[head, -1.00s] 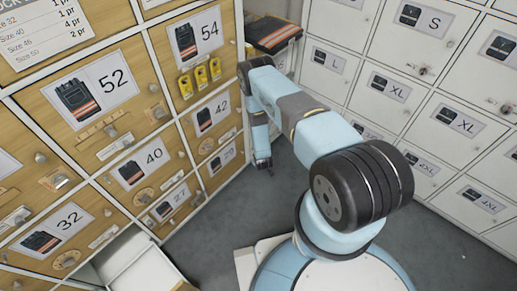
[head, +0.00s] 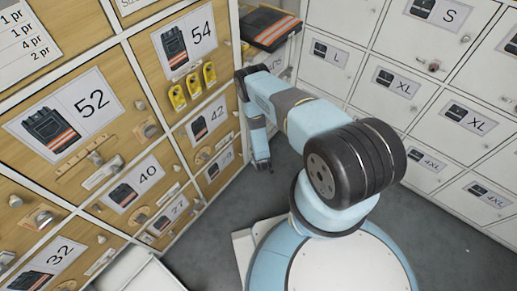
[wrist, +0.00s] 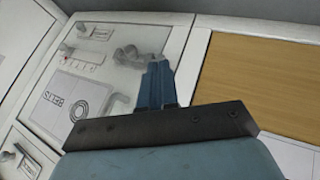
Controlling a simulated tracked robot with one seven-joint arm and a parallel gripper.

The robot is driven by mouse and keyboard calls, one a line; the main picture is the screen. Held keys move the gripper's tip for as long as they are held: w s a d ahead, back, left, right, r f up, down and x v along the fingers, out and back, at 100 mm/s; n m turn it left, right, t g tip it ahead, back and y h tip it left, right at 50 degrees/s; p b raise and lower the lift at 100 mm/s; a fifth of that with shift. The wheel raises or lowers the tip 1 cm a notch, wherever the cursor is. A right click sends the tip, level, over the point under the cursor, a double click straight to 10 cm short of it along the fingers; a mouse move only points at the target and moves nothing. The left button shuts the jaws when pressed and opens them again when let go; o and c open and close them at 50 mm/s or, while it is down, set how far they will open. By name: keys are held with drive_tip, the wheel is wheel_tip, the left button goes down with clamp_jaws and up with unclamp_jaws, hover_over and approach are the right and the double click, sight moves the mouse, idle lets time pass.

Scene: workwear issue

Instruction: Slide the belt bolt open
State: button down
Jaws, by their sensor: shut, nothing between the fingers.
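A white door labelled BELTS (wrist: 62,100) fills the left of the wrist view. A grey metal fitting (wrist: 127,54), which looks like the bolt, sits on it near the frame edge. A grey curved handle (wrist: 116,104) sits below it. My gripper (wrist: 158,68) is shut and empty, its blue-grey fingertips just right of the fitting. I cannot tell whether they touch it. In the head view my gripper (head: 262,165) hangs low near the corner between the cabinets, and the belts door cannot be made out there.
A folded dark garment with orange stripes (head: 268,27) lies at the back. A light wood panel (wrist: 255,75) adjoins the belts door. Grey floor (head: 450,240) is clear.

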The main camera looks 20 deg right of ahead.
drive_tip(key=w+d+f, duration=0.3)
drive_tip(key=w+f, duration=0.2)
drive_tip(key=w, duration=0.2)
drive_tip(key=shift+w+f, duration=0.15)
drive_tip(key=shift+w, duration=0.15)
drive_tip(key=shift+w+d, duration=0.45)
drive_tip(key=shift+d, duration=0.2)
drive_tip(key=shift+w+d, duration=0.45)
drive_tip(key=shift+d, duration=0.15)
